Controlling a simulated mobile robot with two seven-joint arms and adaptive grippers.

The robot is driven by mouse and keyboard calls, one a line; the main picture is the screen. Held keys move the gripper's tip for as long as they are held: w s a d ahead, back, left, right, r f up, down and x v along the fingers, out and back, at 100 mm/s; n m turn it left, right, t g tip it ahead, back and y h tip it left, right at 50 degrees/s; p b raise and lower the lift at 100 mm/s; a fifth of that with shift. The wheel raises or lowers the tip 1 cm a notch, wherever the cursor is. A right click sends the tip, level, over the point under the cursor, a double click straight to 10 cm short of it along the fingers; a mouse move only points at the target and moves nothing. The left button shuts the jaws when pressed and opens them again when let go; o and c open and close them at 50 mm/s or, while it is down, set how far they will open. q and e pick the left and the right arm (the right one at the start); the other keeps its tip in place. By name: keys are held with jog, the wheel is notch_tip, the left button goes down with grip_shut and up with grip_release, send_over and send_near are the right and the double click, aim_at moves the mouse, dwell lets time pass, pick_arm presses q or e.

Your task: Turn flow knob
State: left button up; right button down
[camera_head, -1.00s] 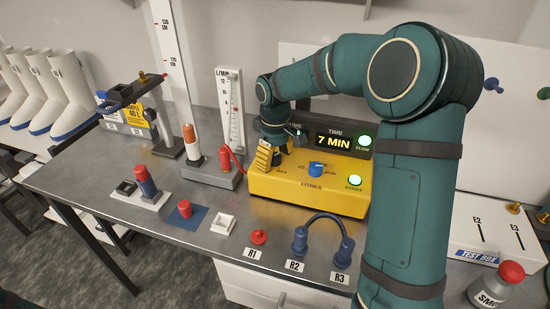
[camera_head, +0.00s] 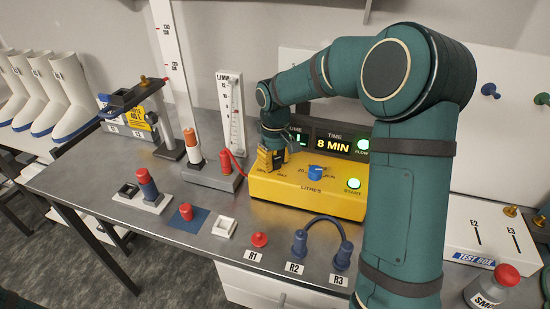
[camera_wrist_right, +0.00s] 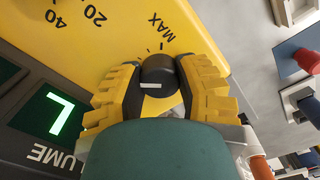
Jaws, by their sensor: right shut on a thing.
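The flow knob (camera_wrist_right: 160,78) is a small black round knob with a white pointer line, on the yellow unit (camera_head: 300,202). In the right wrist view its line lies almost level, and the MAX mark is printed beside it. My right gripper (camera_wrist_right: 162,88) is shut on the knob, one yellow ribbed finger on each side. In the head view my right gripper (camera_head: 270,158) sits over the left end of the unit and hides the knob. My left gripper is not in view.
A blue litres knob (camera_head: 318,173) and lit green START button (camera_head: 353,183) are on the unit. The time display (camera_head: 333,144) reads 8 MIN. A flow tube (camera_head: 232,110) stands left of the gripper.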

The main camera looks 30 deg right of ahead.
aim_at(275, 160)
jog(key=c, duration=0.6)
grip_release()
jog(key=shift+o, duration=0.2)
notch_tip(275, 160, up, 12)
dwell(0.4)
